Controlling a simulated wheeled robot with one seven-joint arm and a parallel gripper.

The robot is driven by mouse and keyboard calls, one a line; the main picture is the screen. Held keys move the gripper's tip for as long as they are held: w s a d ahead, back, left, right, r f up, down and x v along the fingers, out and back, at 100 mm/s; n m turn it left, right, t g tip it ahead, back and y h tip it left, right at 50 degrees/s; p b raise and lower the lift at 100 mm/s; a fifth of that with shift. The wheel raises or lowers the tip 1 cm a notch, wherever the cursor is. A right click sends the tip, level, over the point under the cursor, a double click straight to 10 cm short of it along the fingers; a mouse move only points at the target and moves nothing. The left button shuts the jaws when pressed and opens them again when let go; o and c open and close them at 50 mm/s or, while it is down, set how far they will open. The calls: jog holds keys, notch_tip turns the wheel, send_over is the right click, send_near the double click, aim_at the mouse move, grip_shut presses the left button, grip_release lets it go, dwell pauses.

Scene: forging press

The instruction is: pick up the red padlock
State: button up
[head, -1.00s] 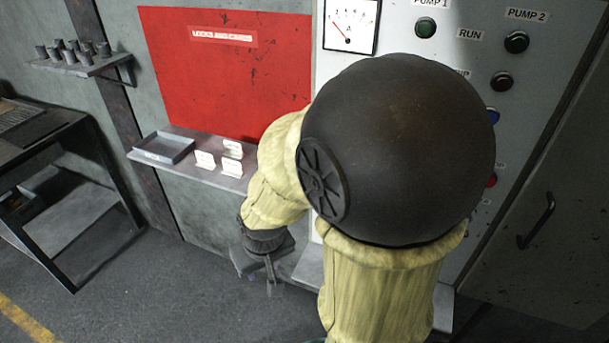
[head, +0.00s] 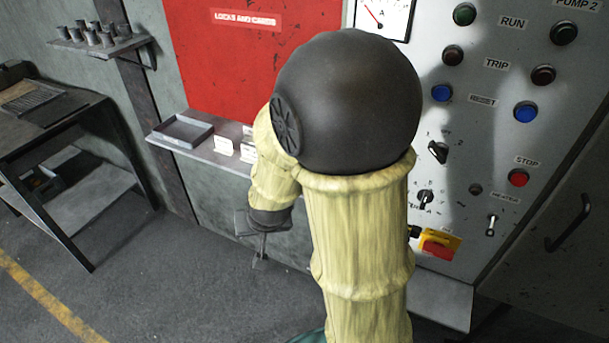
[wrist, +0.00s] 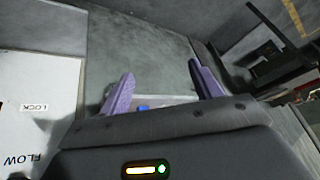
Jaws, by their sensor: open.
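I cannot make out the red padlock in either view; my arm covers part of the panel and shelf. My gripper (head: 262,245) hangs below the right part of the wall shelf (head: 200,152), under the red board marked for locks and cards. In the wrist view my gripper (wrist: 161,85) has its two purple fingers spread apart, with nothing held between them. A small blue thing (wrist: 143,107) shows low between the fingers, partly hidden by the gripper body; I cannot tell what it is.
The shelf holds a grey tray (head: 183,146) and white cards (head: 223,146). The control panel (head: 470,130) with buttons and a red-and-yellow switch (head: 438,243) stands right of my arm. A dark workbench (head: 50,120) stands left. The floor between is clear.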

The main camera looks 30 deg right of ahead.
jog(key=w+d+f+m+t+h+b, duration=0.2)
jog(key=w+d+m+h, duration=0.4)
jog(key=h, duration=0.7)
jog(key=shift+w+d+f+m+t, duration=0.15)
jog(key=shift+w+f+m+t, duration=0.35)
jog(key=shift+w+m+t, duration=0.55)
jog(key=shift+w, duration=0.15)
jog(key=p+x, duration=0.2)
jog(key=x, duration=1)
jog(key=shift+w+d+r, duration=0.1)
jog(key=shift+w, duration=0.1)
